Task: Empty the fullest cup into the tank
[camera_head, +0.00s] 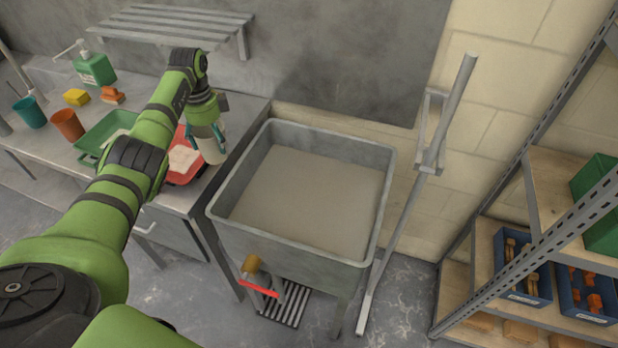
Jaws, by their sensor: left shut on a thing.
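My left gripper (207,138) points down over the right end of the workbench, beside the tank. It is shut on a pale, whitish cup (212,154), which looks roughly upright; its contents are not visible. The grey tank (228,226) stands right of the bench, with a flat grey-brown surface inside. A teal cup (30,112) and an orange-brown cup (67,124) stand on the left of the bench. I cannot tell how full they are. My right gripper is not in view.
On the workbench (50,155) are a green tray (100,133), a red tray (190,176), a green bottle (95,69), a yellow block (76,97) and an orange item (112,95). A metal post (400,215) stands right of the tank. Shelving (545,215) holds blue bins.

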